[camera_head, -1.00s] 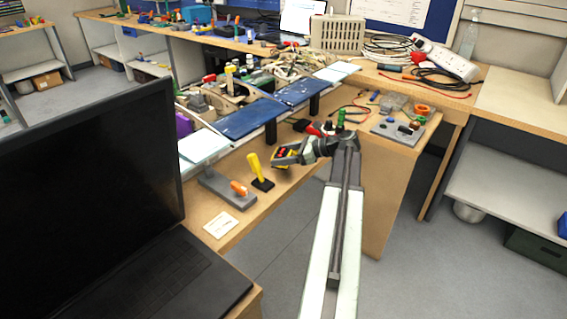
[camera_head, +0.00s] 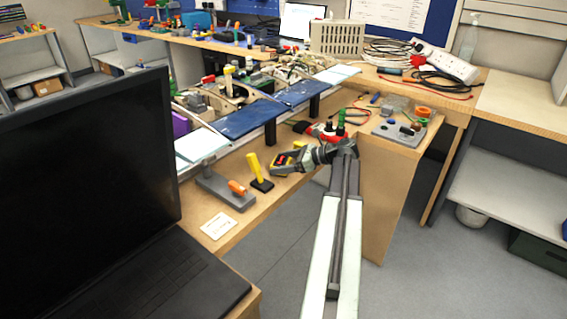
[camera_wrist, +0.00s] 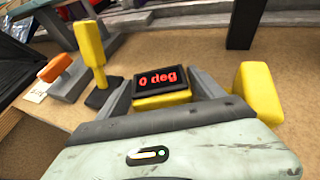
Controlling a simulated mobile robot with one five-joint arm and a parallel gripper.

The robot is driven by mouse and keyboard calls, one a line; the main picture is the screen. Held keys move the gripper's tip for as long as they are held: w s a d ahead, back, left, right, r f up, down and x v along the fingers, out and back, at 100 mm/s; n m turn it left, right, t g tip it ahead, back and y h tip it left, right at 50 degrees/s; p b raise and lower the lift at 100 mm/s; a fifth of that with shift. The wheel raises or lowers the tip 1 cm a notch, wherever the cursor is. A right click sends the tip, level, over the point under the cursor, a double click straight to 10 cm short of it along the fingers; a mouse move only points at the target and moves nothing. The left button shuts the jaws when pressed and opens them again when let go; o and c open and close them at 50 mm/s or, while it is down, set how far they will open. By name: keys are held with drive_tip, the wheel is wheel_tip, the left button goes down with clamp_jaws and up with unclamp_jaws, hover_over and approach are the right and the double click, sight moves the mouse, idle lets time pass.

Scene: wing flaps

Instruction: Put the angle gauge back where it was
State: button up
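The angle gauge (camera_wrist: 162,90) is a small yellow block with a black face and a red "0 deg" readout. In the wrist view it sits between the two fingers of my gripper (camera_wrist: 163,95), which touch its sides. In the head view the gauge (camera_head: 284,164) is at my gripper (camera_head: 290,160), over the front strip of the bench. I cannot tell whether its underside touches the bench. A yellow block (camera_wrist: 254,90) stands just right of the gripper in the wrist view; it also shows in the head view (camera_head: 299,146), behind the gripper.
A yellow-handled tool on a black base (camera_head: 257,172) stands left of the gripper. Beside it are a grey stand with an orange handle (camera_head: 228,190) and a white card (camera_head: 218,225). Blue wing panels (camera_head: 245,118) on black posts lie behind. A laptop (camera_head: 85,160) fills the left.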

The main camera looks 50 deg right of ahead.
drive_tip(key=shift+s+d+r+p, duration=0.15)
drive_tip(key=shift+s+r+p, duration=0.1)
drive_tip(key=shift+r+p, duration=0.2)
drive_tip(key=p+v, duration=0.4)
drive_tip(key=v, duration=0.7)
drive_tip(key=shift+s, duration=0.15)
drive_tip(key=shift+d+f, duration=0.15)
